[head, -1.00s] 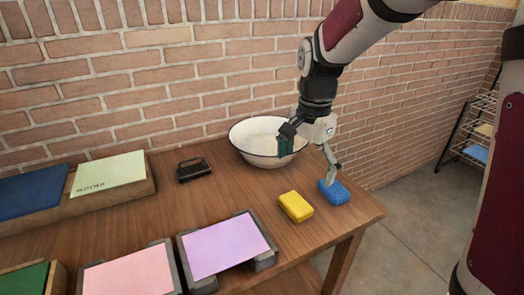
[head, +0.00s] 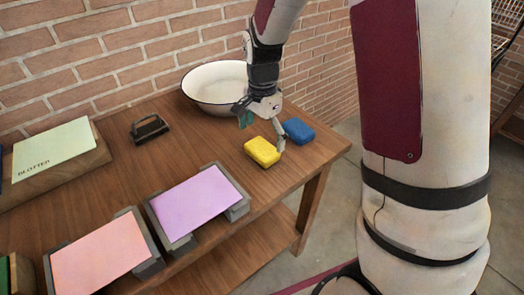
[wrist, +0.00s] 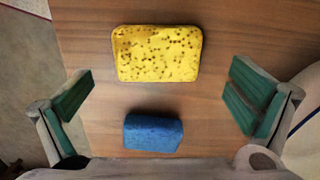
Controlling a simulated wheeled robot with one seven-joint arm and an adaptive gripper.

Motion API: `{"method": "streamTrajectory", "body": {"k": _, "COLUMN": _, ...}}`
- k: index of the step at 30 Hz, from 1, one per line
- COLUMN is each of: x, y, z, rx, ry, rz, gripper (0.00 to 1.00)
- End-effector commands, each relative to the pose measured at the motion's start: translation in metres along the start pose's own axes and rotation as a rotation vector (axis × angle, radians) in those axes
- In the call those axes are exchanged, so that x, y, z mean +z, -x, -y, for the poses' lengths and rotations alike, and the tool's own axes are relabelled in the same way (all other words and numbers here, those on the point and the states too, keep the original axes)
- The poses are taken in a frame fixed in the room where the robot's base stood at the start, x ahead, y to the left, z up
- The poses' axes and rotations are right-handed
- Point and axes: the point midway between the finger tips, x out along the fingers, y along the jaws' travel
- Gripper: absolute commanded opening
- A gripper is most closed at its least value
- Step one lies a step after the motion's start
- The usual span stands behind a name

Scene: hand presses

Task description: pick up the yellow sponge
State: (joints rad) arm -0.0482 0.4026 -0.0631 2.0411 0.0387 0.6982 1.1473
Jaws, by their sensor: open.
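The yellow sponge (head: 262,152) lies flat on the wooden table near its right end. In the wrist view the yellow sponge (wrist: 157,53) shows whole, with dark pores, at the top centre. My gripper (head: 262,134) is open and empty above the table, close to the yellow sponge; one finger overlaps its right end in the head view. In the wrist view the green-padded fingers of my gripper (wrist: 160,100) stand wide apart to left and right, and the yellow sponge is ahead of the line between them. Their exact height is unclear.
A blue sponge (head: 299,131) lies just behind the yellow one, near the table's right edge. A white basin (head: 222,85) stands behind my gripper by the brick wall. A purple sheet on a press (head: 198,203) is to the front left. Bare wooden table (head: 195,150) lies between.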

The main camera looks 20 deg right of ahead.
Motion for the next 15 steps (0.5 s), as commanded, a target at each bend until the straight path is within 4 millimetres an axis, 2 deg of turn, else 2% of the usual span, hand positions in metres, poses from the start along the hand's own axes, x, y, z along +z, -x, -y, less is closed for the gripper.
{"method": "streamTrajectory", "body": {"k": 7, "x": 0.004, "y": -0.036, "z": -0.003, "rx": 0.004, "ry": 0.000, "rz": 0.002, "gripper": 1.00}}
{"method": "streamTrajectory", "body": {"k": 15, "x": 0.004, "y": -0.044, "z": -0.003, "rx": 0.000, "ry": 0.000, "rz": 0.000, "gripper": 1.00}}
